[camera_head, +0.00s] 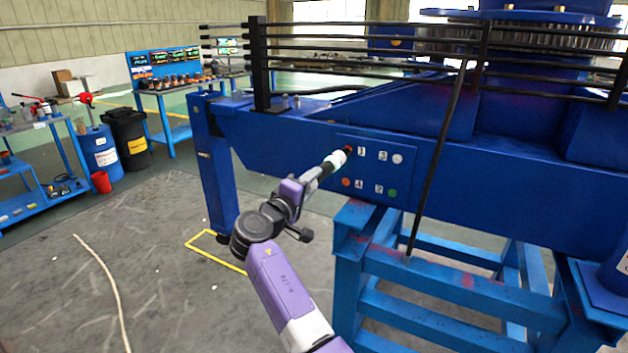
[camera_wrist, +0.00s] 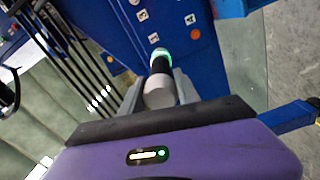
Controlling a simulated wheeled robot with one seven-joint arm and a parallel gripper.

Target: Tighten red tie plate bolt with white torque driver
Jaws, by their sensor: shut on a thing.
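The blue tie plate (camera_head: 371,170) on the crane beam carries numbered labels and coloured bolts. The red bolt (camera_head: 348,149) is at its upper left, beside label 1. My gripper (camera_head: 326,168) is shut on the white torque driver (camera_head: 338,158), whose nose points at the red bolt. The driver's nose appears at or very close to the bolt; I cannot tell if it is seated. In the wrist view, my gripper's fingers (camera_wrist: 160,84) hold the driver's pale body (camera_wrist: 159,92), with a black section and a lit green ring ahead. The driver hides the red bolt there.
An orange bolt (camera_head: 346,182) sits just below, a white bolt (camera_head: 398,159) and a green bolt (camera_head: 393,192) to the right. A dark slanted bar (camera_head: 437,160) stands right of the plate. A blue support frame (camera_head: 440,280) is below. Floor at left is open.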

